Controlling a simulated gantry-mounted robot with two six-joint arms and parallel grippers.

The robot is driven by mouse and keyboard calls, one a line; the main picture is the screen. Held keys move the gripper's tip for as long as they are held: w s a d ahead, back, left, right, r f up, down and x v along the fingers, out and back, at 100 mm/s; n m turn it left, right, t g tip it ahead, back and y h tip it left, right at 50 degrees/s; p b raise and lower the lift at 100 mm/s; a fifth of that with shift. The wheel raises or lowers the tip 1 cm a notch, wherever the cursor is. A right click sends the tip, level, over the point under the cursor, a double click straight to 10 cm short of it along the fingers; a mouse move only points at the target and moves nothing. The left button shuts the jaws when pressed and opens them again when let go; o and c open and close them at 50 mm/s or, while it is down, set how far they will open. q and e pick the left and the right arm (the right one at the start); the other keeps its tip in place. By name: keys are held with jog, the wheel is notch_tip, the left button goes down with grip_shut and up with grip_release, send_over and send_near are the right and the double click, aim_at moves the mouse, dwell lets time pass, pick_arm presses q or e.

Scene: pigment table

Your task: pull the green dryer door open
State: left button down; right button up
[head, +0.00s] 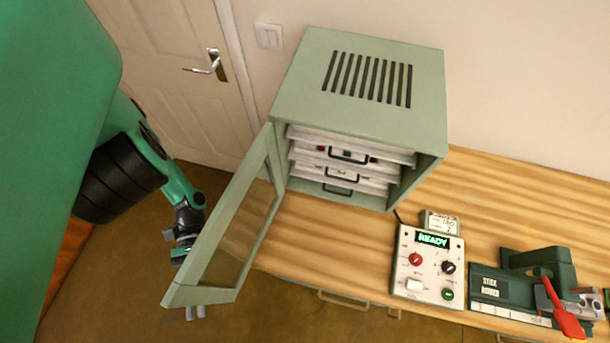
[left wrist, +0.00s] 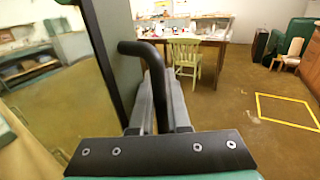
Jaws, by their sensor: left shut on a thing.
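The green dryer (head: 360,95) stands on the wooden table, with its front open and several trays with dark handles inside. Its green-framed door (head: 205,240) is swung wide out to the left, and its glass panel is see-through. My left gripper (left wrist: 160,105) is shut on the dark door handle (left wrist: 130,47), with the bar between its two fingers. The door edge (left wrist: 112,50) is just left of the handle in the left wrist view. In the head view the handle and most of my left gripper are hidden behind the door. My right gripper is not in view.
A control box (head: 428,265) reading READY and a stick device with a red lever (head: 562,310) stand on the table (head: 330,250) to the right. A room door (head: 170,70) is at the back left.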

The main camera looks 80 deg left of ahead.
pick_arm(q)
jog(key=shift+s+a+g, duration=0.4)
jog(key=shift+s+g, duration=0.1)
jog(key=shift+s, duration=0.2)
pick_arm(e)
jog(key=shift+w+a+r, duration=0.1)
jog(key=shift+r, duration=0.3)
pick_arm(q)
jog(key=c, duration=1.2)
grip_release()
jog(key=shift+d, duration=0.1)
jog(key=shift+o, duration=0.2)
jog(key=shift+s+d, duration=0.1)
jog(key=shift+s, duration=0.05)
